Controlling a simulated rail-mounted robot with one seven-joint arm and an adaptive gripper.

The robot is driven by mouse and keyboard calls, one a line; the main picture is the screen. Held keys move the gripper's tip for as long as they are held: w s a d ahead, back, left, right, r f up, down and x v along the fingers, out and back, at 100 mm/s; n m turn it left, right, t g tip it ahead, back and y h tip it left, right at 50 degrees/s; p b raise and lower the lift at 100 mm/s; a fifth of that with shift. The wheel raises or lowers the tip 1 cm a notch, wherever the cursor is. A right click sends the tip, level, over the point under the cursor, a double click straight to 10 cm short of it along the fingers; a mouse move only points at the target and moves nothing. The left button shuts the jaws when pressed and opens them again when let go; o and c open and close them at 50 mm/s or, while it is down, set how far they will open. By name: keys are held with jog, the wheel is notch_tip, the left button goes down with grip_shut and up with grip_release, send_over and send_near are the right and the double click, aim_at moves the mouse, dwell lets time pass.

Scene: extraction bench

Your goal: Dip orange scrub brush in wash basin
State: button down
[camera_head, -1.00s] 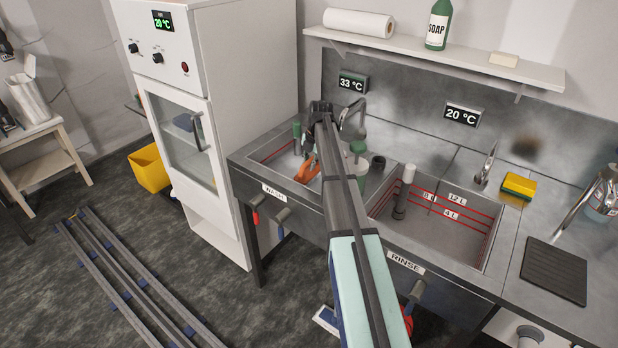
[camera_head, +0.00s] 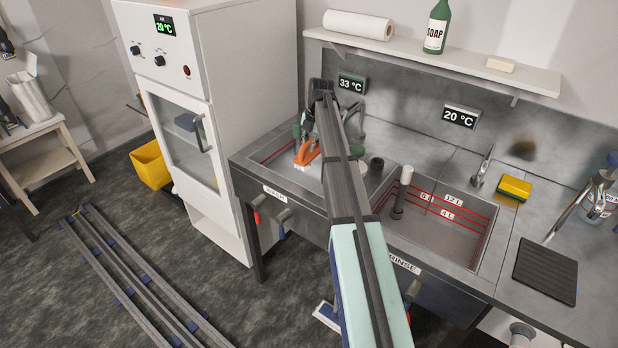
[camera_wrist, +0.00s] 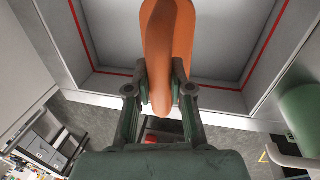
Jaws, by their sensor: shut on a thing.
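My gripper (camera_head: 304,132) is shut on the orange scrub brush (camera_head: 308,152) over the wash basin (camera_head: 268,151), the left sink marked WASH. Pale bristles show at the brush's lower left end. In the wrist view, my gripper's fingers (camera_wrist: 160,88) clasp the orange handle (camera_wrist: 167,35) from both sides, and the basin's grey inside (camera_wrist: 228,45) with its red line lies behind it. The brush appears above the basin floor. I cannot tell the water level or whether the bristles touch water. My arm hides part of the basin.
The rinse basin (camera_head: 465,242) is to the right, with a grey standpipe (camera_head: 402,190) in it. A faucet (camera_head: 354,112) stands behind the wash basin. A white cabinet (camera_head: 225,110) is close on the left. A yellow sponge (camera_head: 514,188) lies on the right counter.

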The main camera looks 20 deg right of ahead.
jog(key=shift+r+p, duration=0.85)
jog(key=shift+r, duration=1.55)
